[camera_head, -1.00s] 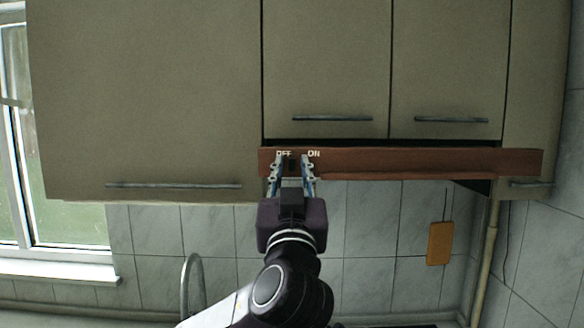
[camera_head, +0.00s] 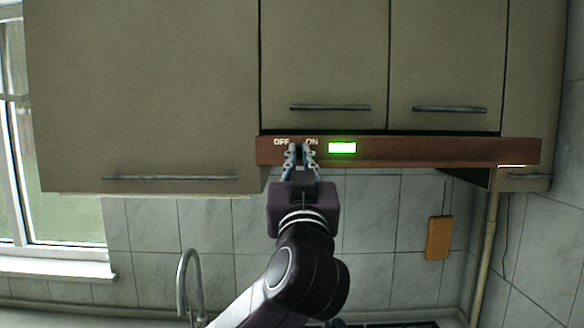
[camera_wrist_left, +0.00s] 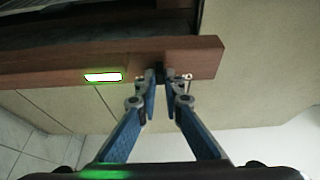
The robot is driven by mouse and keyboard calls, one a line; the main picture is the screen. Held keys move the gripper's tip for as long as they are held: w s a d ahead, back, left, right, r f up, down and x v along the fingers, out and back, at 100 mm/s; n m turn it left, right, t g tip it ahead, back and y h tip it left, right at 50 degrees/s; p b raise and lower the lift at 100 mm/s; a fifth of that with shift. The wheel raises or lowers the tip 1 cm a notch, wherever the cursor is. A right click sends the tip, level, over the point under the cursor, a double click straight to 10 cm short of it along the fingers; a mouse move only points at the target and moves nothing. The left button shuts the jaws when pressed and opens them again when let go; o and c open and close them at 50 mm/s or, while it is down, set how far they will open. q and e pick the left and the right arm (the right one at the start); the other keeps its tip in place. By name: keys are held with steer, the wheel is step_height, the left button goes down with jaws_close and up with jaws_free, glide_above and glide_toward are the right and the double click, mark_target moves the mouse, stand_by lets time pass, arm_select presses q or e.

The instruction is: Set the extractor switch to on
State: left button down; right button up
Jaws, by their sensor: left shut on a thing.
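The extractor (camera_head: 430,152) has a reddish-brown wooden front strip under the cabinets, with OFF and ON lettering at its left end. A green indicator (camera_head: 342,147) is lit just right of the ON label. It also glows in the left wrist view (camera_wrist_left: 103,77). My left gripper (camera_head: 300,154) is at the strip, between the two labels and close to ON. Its fingers are shut on the small dark switch knob, seen between the fingertips in the left wrist view (camera_wrist_left: 159,74). The fingers hide part of the knob. My right gripper is out of view.
Beige cabinets with bar handles (camera_head: 330,107) hang above and left of the strip. Below are a tiled wall, a curved tap (camera_head: 183,275) and an orange board (camera_head: 438,238). A pipe (camera_head: 486,240) runs down at the right.

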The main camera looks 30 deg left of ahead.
arm_select(q)
steer(key=shift+w+d, duration=0.15)
steer(key=shift+d, duration=0.1)
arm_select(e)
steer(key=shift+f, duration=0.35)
arm_select(q)
steer(key=shift+a, duration=0.1)
steer(key=c, duration=2)
jaws_free()
steer(key=shift+c, duration=0.2)
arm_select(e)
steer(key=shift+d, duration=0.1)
arm_select(q)
steer(key=v, duration=0.7)
steer(key=shift+s+d, duration=0.2)
steer(key=shift+s, duration=0.1)
